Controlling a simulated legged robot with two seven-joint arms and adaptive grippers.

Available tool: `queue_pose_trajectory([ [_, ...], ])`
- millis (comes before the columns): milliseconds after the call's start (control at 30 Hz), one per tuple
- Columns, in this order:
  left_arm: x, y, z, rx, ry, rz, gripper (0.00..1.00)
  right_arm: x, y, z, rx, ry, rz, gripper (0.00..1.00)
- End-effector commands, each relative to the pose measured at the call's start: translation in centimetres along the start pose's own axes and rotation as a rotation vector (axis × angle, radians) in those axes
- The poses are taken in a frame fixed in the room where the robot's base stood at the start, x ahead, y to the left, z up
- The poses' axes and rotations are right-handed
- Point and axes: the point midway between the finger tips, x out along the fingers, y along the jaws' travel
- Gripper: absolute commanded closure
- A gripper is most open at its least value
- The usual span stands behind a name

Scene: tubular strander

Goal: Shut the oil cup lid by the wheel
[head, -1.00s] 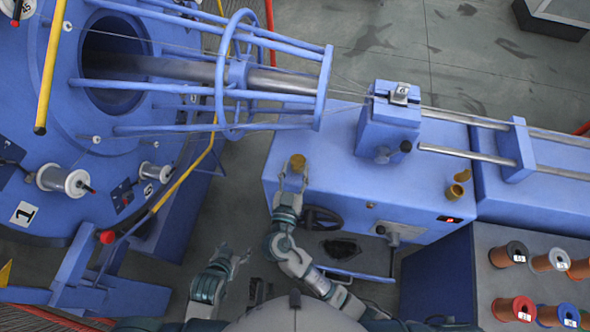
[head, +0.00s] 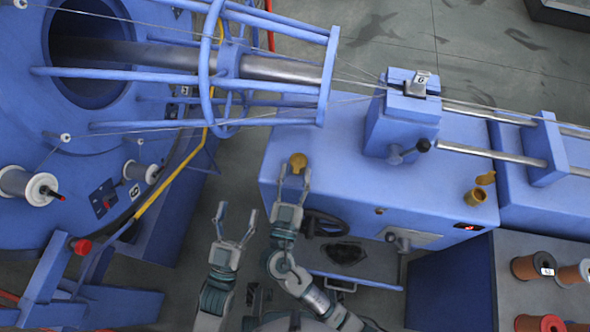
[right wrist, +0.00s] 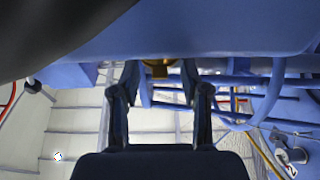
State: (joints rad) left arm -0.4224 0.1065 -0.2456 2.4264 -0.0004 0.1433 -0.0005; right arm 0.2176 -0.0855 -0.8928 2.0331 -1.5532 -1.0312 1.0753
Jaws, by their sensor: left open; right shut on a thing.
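The brass oil cup (head: 298,160) by the wheel stands at the near left corner of the blue machine top. Seen from above, it looks round and capped; whether its lid is fully down I cannot tell. The dark handwheel (head: 325,224) is on the machine's front, just right of my right arm. My right gripper (head: 294,175) is at the cup, shut on it with its fingers on either side. In the right wrist view the brass cup (right wrist: 160,67) shows between the fingertips, partly cut off by the blue edge. My left gripper (head: 236,212) is open and empty, left of the right one.
A second brass oil cup (head: 475,197) with its lid raised stands at the right of the machine top. A clamp block with a lever (head: 403,120) rises at the back. The blue cage (head: 235,65) is behind on the left. Spools (head: 532,266) stand at the lower right.

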Motion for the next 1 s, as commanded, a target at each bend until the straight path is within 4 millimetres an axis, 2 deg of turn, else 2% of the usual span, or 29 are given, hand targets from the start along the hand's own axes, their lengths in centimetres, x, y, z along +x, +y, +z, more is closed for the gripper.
queue_pose_trajectory([
  [200, -0.1, 0.1, -1.1, -0.005, 0.082, 0.002, 0.29, 0.0, -0.1, 0.0, 0.000, 0.014, -0.002, 0.89],
  [433, -0.1, 0.1, -1.2, -0.005, 0.082, 0.002, 0.29, 0.0, -0.1, 0.0, 0.000, 0.014, -0.002, 0.89],
  [467, -0.1, 0.1, -1.2, -0.005, 0.081, 0.002, 0.29, 0.0, -0.1, 0.0, 0.000, 0.014, -0.002, 0.50],
  [533, -0.1, 0.1, -1.1, -0.005, 0.079, 0.002, 0.29, 0.0, -0.1, 0.0, 0.000, 0.013, -0.002, 0.32],
  [567, 0.0, 0.1, -1.1, -0.005, 0.078, 0.002, 0.29, 0.0, -0.1, 0.0, 0.000, 0.013, -0.002, 0.29],
  [867, 0.0, 0.1, -1.1, -0.005, 0.079, 0.002, 0.29, -0.2, 0.0, 0.1, -0.001, 0.011, -0.001, 0.29],
  [1000, -0.1, 0.1, -1.2, -0.005, 0.080, 0.002, 0.29, -1.6, -0.1, 0.2, -0.002, 0.008, -0.002, 0.29],
])
